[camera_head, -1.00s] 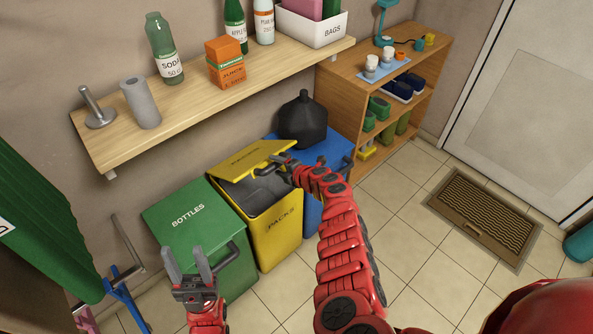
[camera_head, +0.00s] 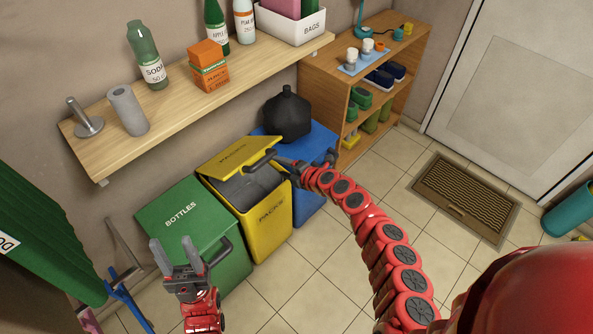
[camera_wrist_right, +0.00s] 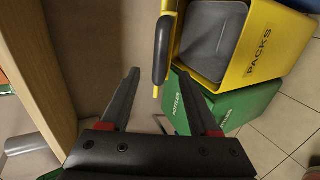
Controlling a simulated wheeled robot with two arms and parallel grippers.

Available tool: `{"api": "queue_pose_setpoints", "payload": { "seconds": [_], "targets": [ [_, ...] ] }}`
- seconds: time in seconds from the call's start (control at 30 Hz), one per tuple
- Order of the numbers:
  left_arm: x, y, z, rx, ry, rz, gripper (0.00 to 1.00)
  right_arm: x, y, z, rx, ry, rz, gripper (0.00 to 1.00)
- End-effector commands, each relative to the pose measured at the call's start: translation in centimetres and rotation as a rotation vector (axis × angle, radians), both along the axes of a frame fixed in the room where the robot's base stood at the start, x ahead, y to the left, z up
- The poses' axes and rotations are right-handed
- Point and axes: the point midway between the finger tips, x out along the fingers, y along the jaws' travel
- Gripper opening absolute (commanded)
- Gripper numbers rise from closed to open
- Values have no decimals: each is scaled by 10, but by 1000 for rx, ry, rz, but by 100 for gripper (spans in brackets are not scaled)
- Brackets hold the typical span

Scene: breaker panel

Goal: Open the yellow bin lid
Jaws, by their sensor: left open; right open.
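The yellow bin (camera_head: 272,228), marked PACKS, stands between the green and blue bins. Its yellow lid (camera_head: 236,156) is tilted up at the back, and the grey inside shows beneath it. The lid's dark handle (camera_head: 260,161) juts from its front edge. My right gripper (camera_head: 280,162) is at this handle; its fingers are hard to make out in the head view. In the right wrist view, my right gripper (camera_wrist_right: 156,76) is open, with the handle (camera_wrist_right: 162,48) at the gap between its fingertips. My left gripper (camera_head: 177,258) is open and empty in front of the green bin.
The green BOTTLES bin (camera_head: 185,218) is left of the yellow one. The blue bin (camera_head: 312,140) is right, with a black bag (camera_head: 288,115) on or behind it. A wall shelf (camera_head: 190,105) holding bottles hangs above. Tiled floor (camera_head: 310,265) in front is clear.

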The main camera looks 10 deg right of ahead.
Motion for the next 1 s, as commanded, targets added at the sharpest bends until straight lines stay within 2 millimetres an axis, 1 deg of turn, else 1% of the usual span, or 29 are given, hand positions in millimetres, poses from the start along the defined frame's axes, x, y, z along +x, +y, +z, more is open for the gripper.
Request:
{"api": "queue_pose_setpoints", "payload": {
  "seconds": [0.1, 0.2, 0.3, 0.33, 0.43, 0.6, 0.87, 0.93, 0.97, 1.0],
  "targets": [
    [0, 0, 5, 0, 0, 0, 50, -14, -6, 4, -6, 7, 8, 62],
    [0, 0, 8, 0, 0, 0, 50, -23, -17, 12, -5, 4, 3, 62],
    [0, 0, 11, 0, 0, 0, 50, -34, -20, 17, -1, 9, 7, 62],
    [0, 0, 17, 0, 0, 0, 50, -36, -25, 22, 1, 8, 2, 62],
    [0, 0, 22, 0, 0, 0, 50, -44, -29, 27, 1, 6, 4, 62],
    [0, 0, 25, 0, 0, 0, 50, -50, -35, 28, 1, 5, 0, 62],
    [0, 0, 25, 0, 0, 0, 50, -51, -34, 28, 1, 4, 2, 62],
    [0, 0, 23, 0, 0, 0, 50, -52, -35, 26, 3, 7, 1, 51],
    [0, 0, 21, 0, 0, 0, 50, -53, -35, 21, 9, 13, -1, 46],
    [0, 0, 15, 0, 0, 0, 50, -56, -37, 11, 24, 30, -5, 38]
  ]
}}
